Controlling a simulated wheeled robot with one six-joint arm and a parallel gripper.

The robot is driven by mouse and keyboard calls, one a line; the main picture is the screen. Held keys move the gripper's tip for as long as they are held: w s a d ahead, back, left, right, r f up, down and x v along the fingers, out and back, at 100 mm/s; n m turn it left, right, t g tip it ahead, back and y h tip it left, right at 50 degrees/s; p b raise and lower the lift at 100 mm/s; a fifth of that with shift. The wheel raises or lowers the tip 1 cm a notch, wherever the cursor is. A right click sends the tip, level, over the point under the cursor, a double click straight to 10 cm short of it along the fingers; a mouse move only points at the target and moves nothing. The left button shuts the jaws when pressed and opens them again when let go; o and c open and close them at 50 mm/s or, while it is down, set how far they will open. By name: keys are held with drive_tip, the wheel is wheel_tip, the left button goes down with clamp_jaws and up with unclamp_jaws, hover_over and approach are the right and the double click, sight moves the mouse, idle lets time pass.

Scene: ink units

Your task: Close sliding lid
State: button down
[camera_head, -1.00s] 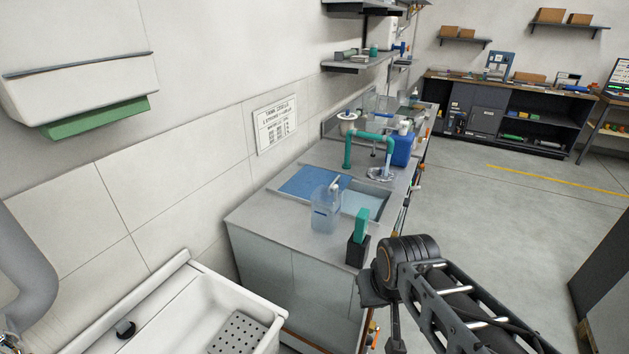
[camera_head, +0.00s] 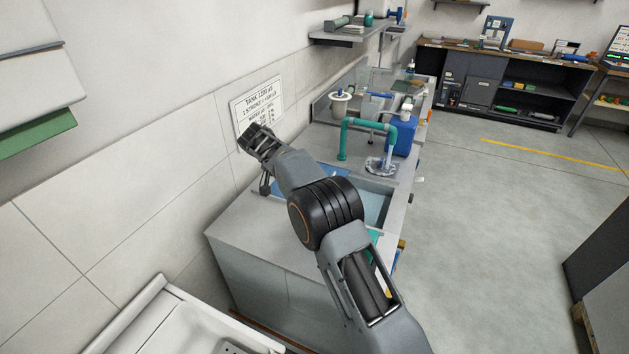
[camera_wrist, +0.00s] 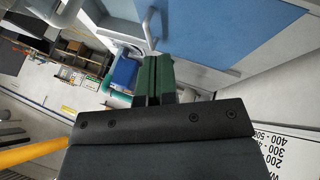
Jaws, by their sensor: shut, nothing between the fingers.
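The sliding lid, a flat blue panel (camera_head: 334,170), lies over the left part of the sink-like tank in the grey counter. The tank's right part is open and shows a pale blue inside (camera_head: 376,207). My arm hides much of the lid in the head view. In the wrist view the lid (camera_wrist: 225,35) fills the upper right, with a pale upright handle (camera_wrist: 151,26) at its edge. My gripper (camera_head: 265,188) points down over the lid's left end. Its dark green fingers are together and empty in the wrist view (camera_wrist: 153,65), close to the handle. Contact cannot be told.
A teal pipe tap (camera_head: 362,127) and a blue canister (camera_head: 404,137) stand behind the tank. A printed sign (camera_head: 258,105) hangs on the wall beside my gripper. My arm covers the counter's front, where the bottle stood.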

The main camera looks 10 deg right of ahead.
drive_tip(key=shift+m+h, duration=0.3)
drive_tip(key=w+d+f, duration=0.1)
drive_tip(key=f, duration=0.2)
drive_tip(key=w+d+f+p, duration=0.1)
drive_tip(key=w+f, duration=0.1)
drive_tip(key=f, duration=0.1)
drive_tip(key=w+d+f+p, duration=0.1)
drive_tip(key=w+d+f, duration=0.1)
drive_tip(key=f, duration=0.2)
drive_tip(key=shift+d, duration=0.1)
drive_tip(key=d, duration=0.1)
drive_tip(key=s+d+p, duration=0.1)
drive_tip(key=shift+d+r, duration=0.15)
drive_tip(key=shift+d, duration=0.15)
drive_tip(key=shift+s+d, duration=0.2)
drive_tip(key=shift+d, duration=0.35)
